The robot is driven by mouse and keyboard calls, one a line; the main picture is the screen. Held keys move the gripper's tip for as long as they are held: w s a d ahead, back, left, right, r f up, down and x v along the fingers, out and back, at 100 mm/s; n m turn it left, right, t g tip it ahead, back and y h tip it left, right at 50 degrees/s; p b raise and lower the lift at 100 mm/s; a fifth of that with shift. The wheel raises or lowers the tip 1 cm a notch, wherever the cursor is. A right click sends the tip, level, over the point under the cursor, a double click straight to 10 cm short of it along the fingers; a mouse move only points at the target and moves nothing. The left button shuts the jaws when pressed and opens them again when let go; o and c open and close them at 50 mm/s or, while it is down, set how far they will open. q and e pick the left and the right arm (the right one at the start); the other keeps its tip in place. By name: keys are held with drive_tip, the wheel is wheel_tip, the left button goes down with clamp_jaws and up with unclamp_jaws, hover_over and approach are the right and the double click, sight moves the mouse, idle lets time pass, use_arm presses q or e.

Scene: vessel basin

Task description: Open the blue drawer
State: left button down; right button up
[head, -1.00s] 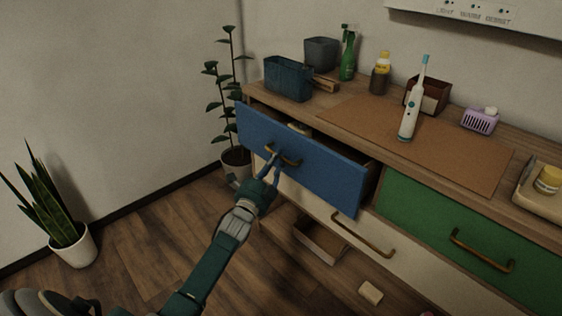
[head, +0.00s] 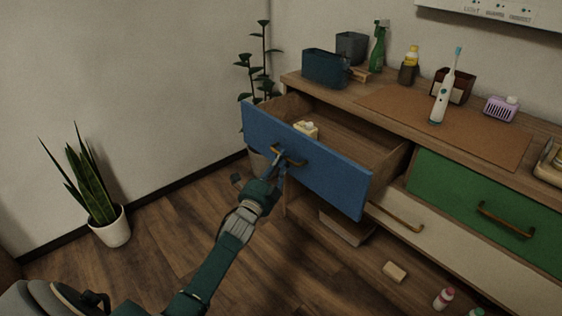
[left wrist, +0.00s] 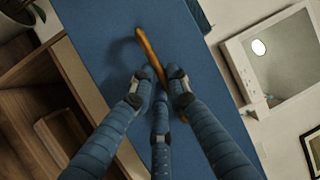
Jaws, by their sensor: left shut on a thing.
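The blue drawer (head: 330,178) stands well out from the wooden dresser in the head view, and its inside shows. A small pale yellow item (head: 306,129) lies in it near the front. My left gripper (head: 278,168) is shut on the drawer's brass handle (head: 289,156). In the left wrist view the fingers of my left gripper (left wrist: 160,90) close around the handle (left wrist: 150,55), against the blue front (left wrist: 100,30). The fingertips partly hide the handle. My right gripper is not in view.
A green drawer (head: 480,205) is shut at the right, with a cream drawer (head: 440,235) below. The dresser top holds a toothbrush (head: 444,90), a dark blue bin (head: 325,68) and a spray bottle (head: 379,45). A small block (head: 395,271) and bottles (head: 444,297) lie on the floor.

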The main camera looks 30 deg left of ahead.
use_arm(q)
drive_tip(key=c, duration=1.7)
unclamp_jaws()
drive_tip(key=shift+o, duration=0.2)
drive_tip(key=v, duration=1.2)
